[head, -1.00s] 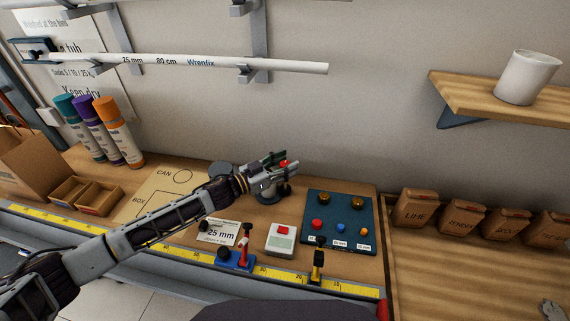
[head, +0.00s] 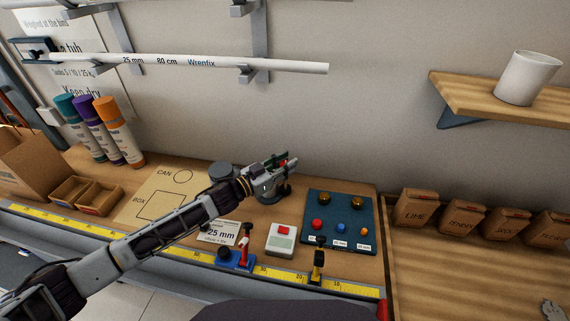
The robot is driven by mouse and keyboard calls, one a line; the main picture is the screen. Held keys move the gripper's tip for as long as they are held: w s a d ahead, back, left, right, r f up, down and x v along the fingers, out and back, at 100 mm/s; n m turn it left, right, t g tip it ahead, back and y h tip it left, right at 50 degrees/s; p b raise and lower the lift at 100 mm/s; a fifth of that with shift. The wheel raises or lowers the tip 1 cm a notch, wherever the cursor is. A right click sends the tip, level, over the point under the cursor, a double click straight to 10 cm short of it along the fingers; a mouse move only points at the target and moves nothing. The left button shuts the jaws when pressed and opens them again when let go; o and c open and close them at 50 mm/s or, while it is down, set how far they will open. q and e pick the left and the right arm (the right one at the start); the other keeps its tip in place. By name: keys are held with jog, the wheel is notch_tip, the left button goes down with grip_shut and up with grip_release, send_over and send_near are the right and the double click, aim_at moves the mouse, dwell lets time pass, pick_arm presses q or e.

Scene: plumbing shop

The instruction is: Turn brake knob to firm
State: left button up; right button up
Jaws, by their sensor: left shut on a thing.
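My left gripper (head: 286,164) reaches over the workbench from the left. Its fingers are shut on a small part at the top of a dark device, with a bit of red (head: 283,163) showing between them. The device's dark grey base (head: 268,197) stands on the bench behind the white box with the red button. The gripper hides most of the device, so I cannot read any brake marking or tell which way the knob points. My right gripper is not in view.
A blue board (head: 337,218) with coloured knobs lies right of the device. A white box with a red button (head: 282,239), a blue clamp (head: 236,260) and a yellow measuring strip (head: 275,273) are in front. A white pipe (head: 200,62) hangs on the wall brackets above.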

pick_arm(q)
jog(key=shift+s+d+r+n+t+y, duration=0.1)
jog(key=shift+d+r+n+t+y, duration=0.05)
jog(key=shift+n+t+y, duration=0.85)
jog(key=shift+t+y, duration=0.1)
jog(key=o, duration=1)
jog(key=shift+s+a+f, duration=0.2)
jog(key=shift+s+a, duration=0.1)
jog(key=shift+a, duration=0.25)
jog(key=v, duration=1.1)
jog(key=shift+r, duration=0.1)
